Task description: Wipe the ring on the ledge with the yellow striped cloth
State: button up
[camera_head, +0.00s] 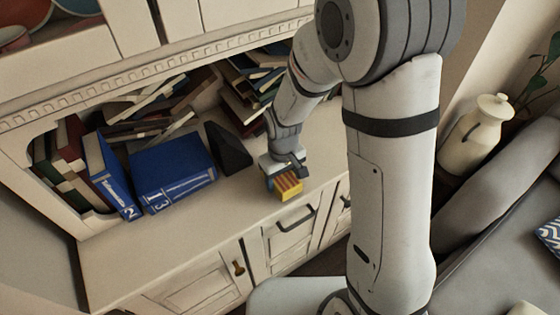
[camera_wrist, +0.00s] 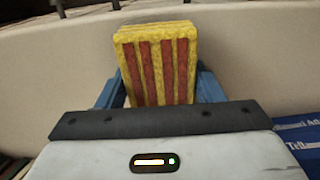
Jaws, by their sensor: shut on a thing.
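The yellow striped cloth (camera_head: 289,188) is a small yellow block-like piece with red-brown stripes. It also shows in the wrist view (camera_wrist: 157,65), upright between two blue fingers. My gripper (camera_head: 284,174) is shut on it, low over the front part of the cream ledge (camera_head: 130,254). I cannot tell whether the cloth touches the ledge. I see no ring on the ledge in either view; my arm and gripper hide part of the surface.
Blue binders (camera_head: 172,172) and a dark wedge-shaped object (camera_head: 228,147) stand left of my gripper. Several piled books (camera_head: 246,100) lie behind it. Cabinet doors with handles (camera_head: 296,220) are below the ledge's front edge. The ledge's front left is clear.

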jog(key=shift+r+p, duration=2)
jog(key=shift+r, duration=1.4)
jog(key=shift+f, duration=0.15)
